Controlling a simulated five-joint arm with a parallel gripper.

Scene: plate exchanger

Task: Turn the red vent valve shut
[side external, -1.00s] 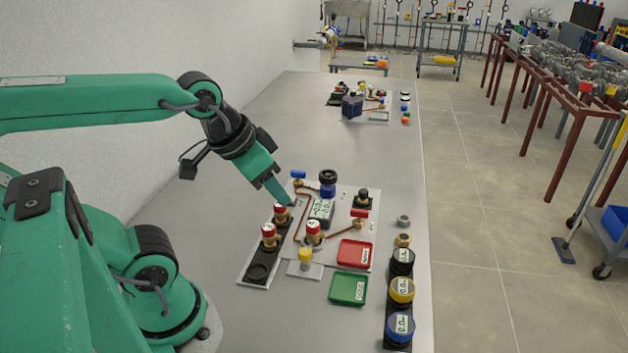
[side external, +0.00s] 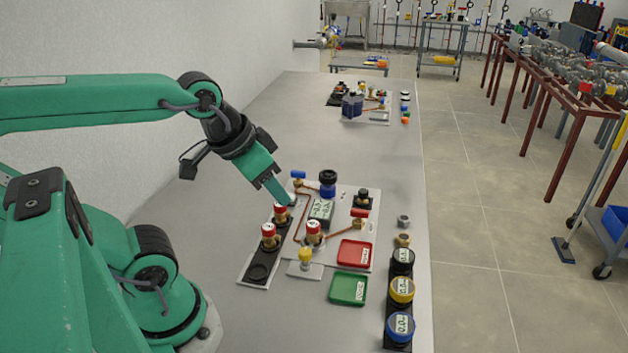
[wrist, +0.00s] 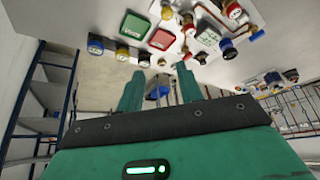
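The red vent valve (side external: 360,213) has a red handle on a brass body at the right of the grey panel (side external: 341,198). In the wrist view a small red handle with brass (wrist: 186,50) shows near the panel's edge and is probably this valve. My gripper (side external: 290,203) is above the panel's left side, left of and apart from the red valve. In the wrist view my gripper (wrist: 158,78) has its two fingers well apart with nothing between them. The exact turn of the red handle is too small to tell.
A blue-handled valve (side external: 298,175) and a dark blue knob (side external: 328,184) stand at the panel's back. Several red-capped brass parts (side external: 269,235) stand at the front left. A red tray (side external: 354,253), green tray (side external: 348,289) and gauges (side external: 400,326) lie in front.

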